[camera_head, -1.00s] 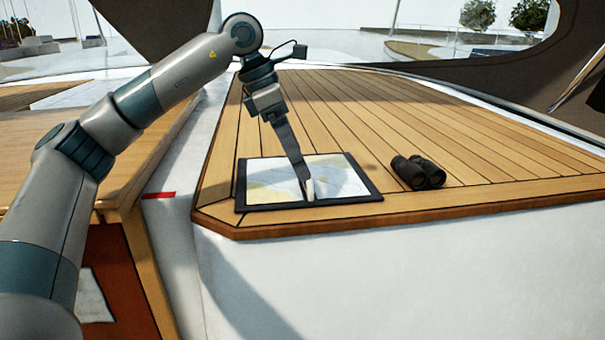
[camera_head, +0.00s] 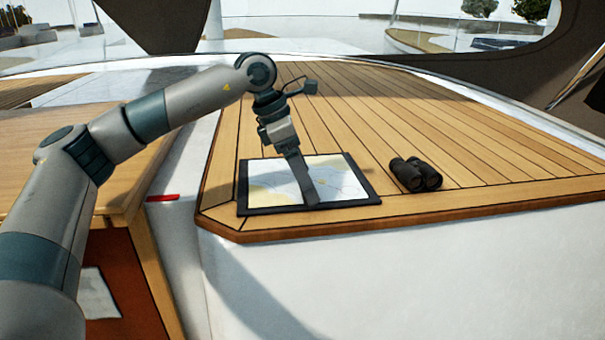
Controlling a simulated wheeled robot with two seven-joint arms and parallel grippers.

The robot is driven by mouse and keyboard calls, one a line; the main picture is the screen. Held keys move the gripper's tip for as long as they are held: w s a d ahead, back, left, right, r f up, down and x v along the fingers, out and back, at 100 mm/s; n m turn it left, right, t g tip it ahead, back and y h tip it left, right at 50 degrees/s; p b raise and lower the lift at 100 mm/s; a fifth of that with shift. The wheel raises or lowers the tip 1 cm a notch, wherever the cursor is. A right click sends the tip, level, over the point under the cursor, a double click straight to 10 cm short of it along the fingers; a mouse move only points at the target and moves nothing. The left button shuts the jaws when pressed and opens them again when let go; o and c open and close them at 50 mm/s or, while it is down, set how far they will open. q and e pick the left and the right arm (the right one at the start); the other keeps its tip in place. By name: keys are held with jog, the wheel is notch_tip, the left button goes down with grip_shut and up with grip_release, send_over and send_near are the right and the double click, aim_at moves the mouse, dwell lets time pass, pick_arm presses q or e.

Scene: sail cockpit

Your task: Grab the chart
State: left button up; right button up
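The chart (camera_head: 262,184) is a pale sheet with tan and light blue areas in a dark rectangular frame. It lies flat on the wooden deck top near its front left corner. My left gripper (camera_head: 311,200) comes down over the chart from above, tilted, with its tip at the chart's front edge, right of the middle. The fingers show edge-on as one dark bar, so I cannot tell whether they are apart or closed on the frame. They hide a strip of the chart. My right gripper is not in view.
Black binoculars (camera_head: 416,174) stand on the deck top just right of the chart. The planked deck top (camera_head: 370,120) is clear behind them. A wooden table (camera_head: 95,135) stands at the left, across a white gap with a red strip (camera_head: 162,198).

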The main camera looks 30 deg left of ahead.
pick_arm(q)
jog(key=shift+f, duration=0.1)
jog(key=shift+c, duration=0.7)
jog(key=c, duration=1.6)
jog(key=shift+o, duration=0.2)
jog(key=shift+r+b, duration=0.8)
jog(key=shift+b, duration=0.1)
notch_tip(320, 180, up, 2)
jog(key=shift+d+r+b, duration=0.1)
jog(key=shift+b, duration=0.85)
jog(key=s+d+r+b, duration=0.6)
jog(key=s+d+r, duration=0.1)
jog(key=d, duration=0.1)
jog(key=shift+s+d+r, duration=0.15)
jog(key=shift+s+d, duration=0.2)
jog(key=shift+s, duration=0.05)
